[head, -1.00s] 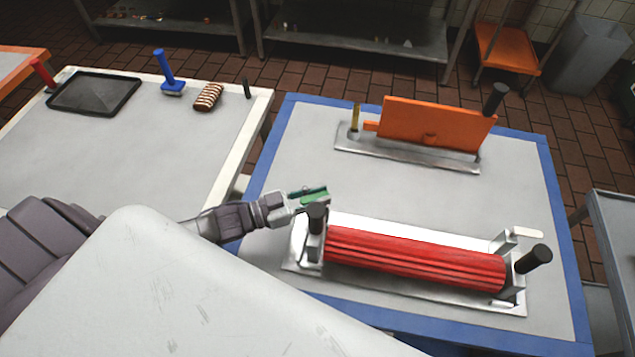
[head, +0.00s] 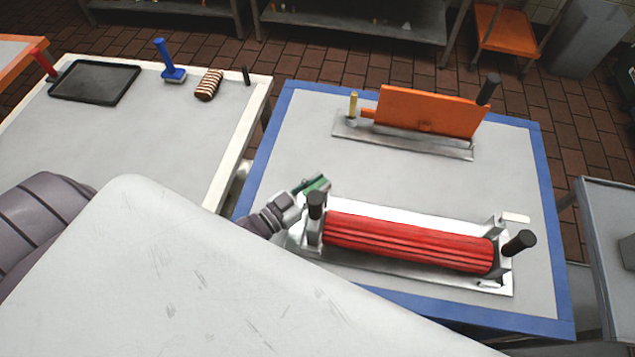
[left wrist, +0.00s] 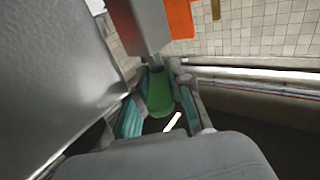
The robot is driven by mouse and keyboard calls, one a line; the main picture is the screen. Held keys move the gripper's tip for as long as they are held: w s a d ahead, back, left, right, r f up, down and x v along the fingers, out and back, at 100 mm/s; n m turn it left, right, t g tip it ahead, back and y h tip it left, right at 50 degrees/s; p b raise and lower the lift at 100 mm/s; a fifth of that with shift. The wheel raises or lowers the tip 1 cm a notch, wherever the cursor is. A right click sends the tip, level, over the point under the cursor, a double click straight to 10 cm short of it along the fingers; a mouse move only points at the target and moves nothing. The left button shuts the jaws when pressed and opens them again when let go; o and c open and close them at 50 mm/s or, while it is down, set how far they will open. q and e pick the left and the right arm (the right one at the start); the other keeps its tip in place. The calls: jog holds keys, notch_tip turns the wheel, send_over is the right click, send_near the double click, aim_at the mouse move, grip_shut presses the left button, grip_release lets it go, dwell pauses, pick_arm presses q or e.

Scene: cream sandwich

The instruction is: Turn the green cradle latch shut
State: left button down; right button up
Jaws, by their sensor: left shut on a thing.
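The green cradle latch (head: 319,184) is at the left end of the metal cradle (head: 400,272), just behind the left black handle. It points up and to the right in the head view. My left gripper (head: 307,187) is shut on the latch. In the left wrist view the green latch (left wrist: 160,95) lies between the teal-padded fingers of the left gripper (left wrist: 163,78). The red ribbed roller (head: 410,242) lies in the cradle. A pale latch (head: 515,218) sticks out to the right at the cradle's right end. My right gripper is out of view.
Black handles (head: 316,205) stand at both cradle ends, the left one close to my gripper. An orange board (head: 430,112) stands on a metal base at the back of the blue-edged table (head: 552,215). The tabletop between is clear.

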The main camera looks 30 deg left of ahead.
pick_arm(q)
jog(key=c, duration=1)
grip_release()
jog(key=shift+c, duration=0.2)
